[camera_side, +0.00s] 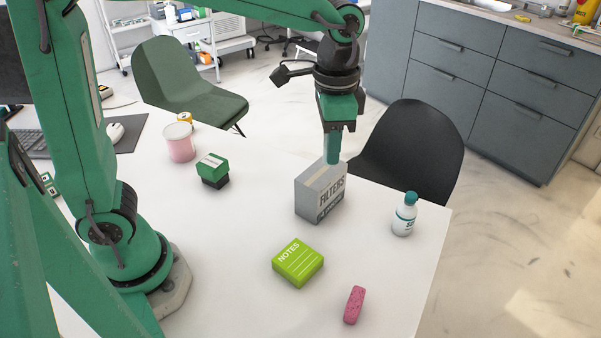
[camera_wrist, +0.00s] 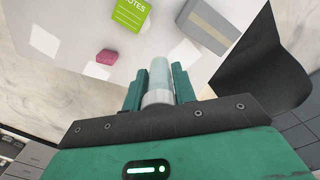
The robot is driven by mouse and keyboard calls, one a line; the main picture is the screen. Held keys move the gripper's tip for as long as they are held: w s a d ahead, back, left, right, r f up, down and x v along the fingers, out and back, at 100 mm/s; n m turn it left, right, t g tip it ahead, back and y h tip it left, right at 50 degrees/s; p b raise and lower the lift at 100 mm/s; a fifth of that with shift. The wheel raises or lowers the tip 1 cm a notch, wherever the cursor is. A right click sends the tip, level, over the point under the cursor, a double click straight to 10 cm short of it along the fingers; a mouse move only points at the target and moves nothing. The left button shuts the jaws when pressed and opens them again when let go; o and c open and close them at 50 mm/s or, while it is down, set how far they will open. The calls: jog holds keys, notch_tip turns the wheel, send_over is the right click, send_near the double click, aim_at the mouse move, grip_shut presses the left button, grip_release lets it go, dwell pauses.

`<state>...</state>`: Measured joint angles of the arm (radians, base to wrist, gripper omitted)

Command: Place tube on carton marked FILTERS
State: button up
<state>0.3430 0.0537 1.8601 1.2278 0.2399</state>
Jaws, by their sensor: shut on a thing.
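In the wrist view the tube (camera_wrist: 175,75) looks pale and translucent, held between the two green fingers of my gripper (camera_wrist: 159,84). My gripper is shut on it. In the side view the tube's lower end overlaps the carton's top at the back. I cannot tell whether they touch.
A white bottle with a teal cap (camera_side: 404,215) stands right of the carton. A green notes block (camera_side: 298,264) and a pink block (camera_side: 354,305) lie in front. A green-and-black block (camera_side: 212,170) and a pink jar (camera_side: 180,143) are left. A black chair (camera_side: 415,150) stands behind.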

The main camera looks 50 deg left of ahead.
jog(key=shift+s+d+r, duration=0.1)
jog(key=shift+s+d, duration=0.05)
jog(key=shift+d, duration=0.1)
jog(key=shift+a, duration=0.1)
send_over(322, 171)
notch_tip(322, 171, down, 7)
dwell(0.3)
jog(key=shift+f, duration=2)
jog(key=shift+f, duration=0.15)
jog(key=o, duration=1)
jog(key=shift+c, duration=0.2)
